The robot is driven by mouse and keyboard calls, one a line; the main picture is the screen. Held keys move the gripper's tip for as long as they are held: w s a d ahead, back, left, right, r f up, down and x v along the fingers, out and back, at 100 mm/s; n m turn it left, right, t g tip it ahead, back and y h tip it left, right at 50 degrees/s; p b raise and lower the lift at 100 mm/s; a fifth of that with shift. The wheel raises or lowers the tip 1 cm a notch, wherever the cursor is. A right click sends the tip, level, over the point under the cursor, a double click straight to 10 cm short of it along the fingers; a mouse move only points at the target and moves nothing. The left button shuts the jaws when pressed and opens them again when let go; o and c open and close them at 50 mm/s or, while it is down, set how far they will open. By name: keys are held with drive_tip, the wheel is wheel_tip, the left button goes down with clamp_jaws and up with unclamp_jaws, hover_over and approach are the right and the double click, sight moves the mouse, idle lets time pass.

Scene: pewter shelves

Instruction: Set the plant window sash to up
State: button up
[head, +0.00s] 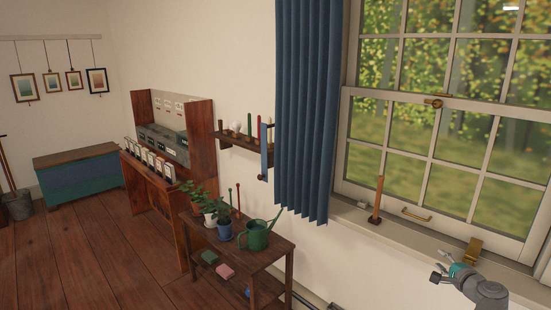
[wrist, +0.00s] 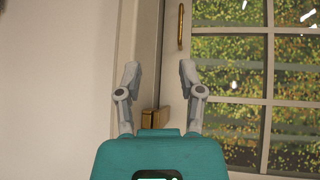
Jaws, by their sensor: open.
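The plant window's lower sash (head: 446,226) is a white frame with several panes, and it stands down near the sill. A brass pull handle (head: 416,214) is on its bottom rail, and a brass catch (head: 433,102) is on its top rail. My gripper (head: 440,272) is open and empty, below and in front of the sill, apart from the sash. In the wrist view, my gripper's fingers (wrist: 159,76) are spread. The handle (wrist: 180,26) shows ahead of them, turned upright, and the sash panes (wrist: 228,62) fill the right side.
A wooden stick on a base (head: 376,200) and a brass block (head: 473,250) stand on the sill (head: 400,235); the block (wrist: 150,118) lies between the fingers in the wrist view. A blue curtain (head: 306,110) hangs left. A plant table (head: 270,262) with a watering can (head: 256,236) stands below.

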drive_tip(key=w+a+f+n+g+y, duration=0.15)
drive_tip(key=a+f+n+g, duration=0.3)
drive_tip(key=a, duration=0.75)
drive_tip(key=w+a+f+n+g+y, duration=0.1)
drive_tip(key=a+f+n+g+y, duration=0.35)
drive_tip(key=a, duration=0.75)
drive_tip(key=s+a+f+n+g+h, duration=0.3)
drive_tip(key=s+a+n, duration=0.2)
drive_tip(key=a, duration=0.2)
drive_tip(key=s+a+f+n+g+h, duration=0.2)
drive_tip(key=s+a+f+n+g, duration=0.15)
drive_tip(key=a, duration=0.45)
wheel_tip(320, 180, up, 17)
drive_tip(key=s+d+n+h+p, duration=0.1)
drive_tip(key=p, duration=1.5)
drive_tip(key=shift+s+p, duration=0.2)
drive_tip(key=shift+p, duration=0.1)
